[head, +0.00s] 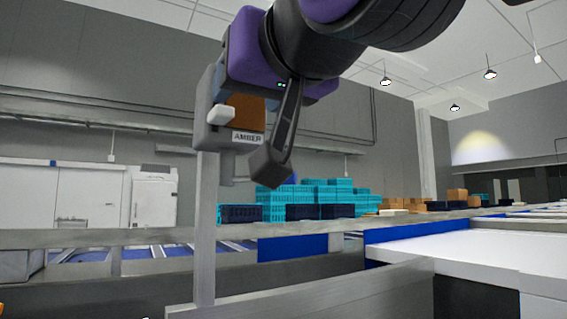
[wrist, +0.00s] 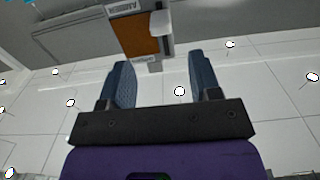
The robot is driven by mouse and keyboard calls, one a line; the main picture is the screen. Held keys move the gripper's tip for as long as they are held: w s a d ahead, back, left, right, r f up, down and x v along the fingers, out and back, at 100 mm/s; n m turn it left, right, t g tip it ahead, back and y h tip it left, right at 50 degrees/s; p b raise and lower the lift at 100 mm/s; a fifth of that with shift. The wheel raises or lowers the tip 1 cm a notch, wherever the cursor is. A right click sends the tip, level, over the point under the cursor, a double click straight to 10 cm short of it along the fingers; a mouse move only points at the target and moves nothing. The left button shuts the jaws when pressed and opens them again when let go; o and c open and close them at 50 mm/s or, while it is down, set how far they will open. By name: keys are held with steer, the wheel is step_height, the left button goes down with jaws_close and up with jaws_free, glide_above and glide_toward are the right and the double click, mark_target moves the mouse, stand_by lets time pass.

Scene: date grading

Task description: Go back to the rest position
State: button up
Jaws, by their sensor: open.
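My gripper (head: 271,160) is raised high in the head view, in front of a box on a post. One dark finger shows clearly there, pointing down; the other is not clear. In the wrist view my gripper (wrist: 162,75) has its two blue-grey fingers well apart, with nothing between them. The box has an orange panel (head: 246,112), a label reading AMBER (head: 248,137) and a pale lever (head: 220,115). In the wrist view the orange panel (wrist: 140,38) lies beyond the fingertips. My purple wrist partly hides the box in the head view.
A grey upright post (head: 205,230) stands below the box. Grey rails (head: 130,237) cross the front. Teal crates (head: 285,200) and dark crates (head: 320,211) are stacked behind. A white-topped table (head: 470,250) is at the right. A white cabinet (head: 153,196) stands at the back left.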

steer(key=w+d+f+m+g+h, duration=0.2)
steer(key=w+d+f+h, duration=0.15)
steer(key=d+f, duration=0.65)
steer(key=w+d+f+m+g+h, duration=0.2)
steer(key=d+f+h, duration=0.2)
steer(key=d+f, duration=0.6)
steer(key=s+d+f+m+g+h, duration=0.1)
steer(key=s+d+f+g, duration=0.2)
steer(key=d+f, duration=0.4)
steer(key=s+d+f+m+g+h, duration=0.1)
steer(key=s+d+f+g, duration=0.2)
steer(key=s+d+f, duration=0.2)
step_height(320, 180, down, 2)
steer(key=d, duration=0.3)
steer(key=shift+f, duration=0.2)
